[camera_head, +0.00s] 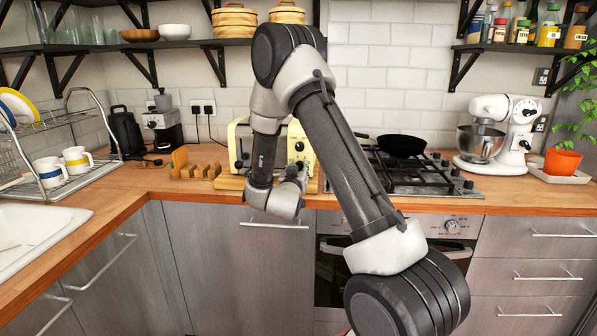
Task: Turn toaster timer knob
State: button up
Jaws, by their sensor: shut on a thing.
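The cream toaster (308,158) stands on a wooden board on the counter, partly hidden behind my arm. Its front right panel shows a small round dark dial (299,146) in the upper part. My gripper (296,172) is at the lower part of this panel, small in view and partly covered by my wrist. It is shut on the timer knob, which is mostly hidden by the gripper. The knob's angle cannot be seen.
A wooden rack (192,165) stands left of the toaster. A gas hob (425,178) with a black pan (402,145) lies to the right, then a white stand mixer (497,135). A dish rack (60,150) is at the left. Shelves hang above.

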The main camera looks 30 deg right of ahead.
jog(key=m, duration=0.4)
jog(key=shift+m, duration=1.8)
jog(key=o, duration=1.1)
jog(key=shift+c, duration=0.2)
jog(key=v, duration=1.2)
jog(key=shift+r, duration=0.2)
jog(key=shift+d, duration=0.1)
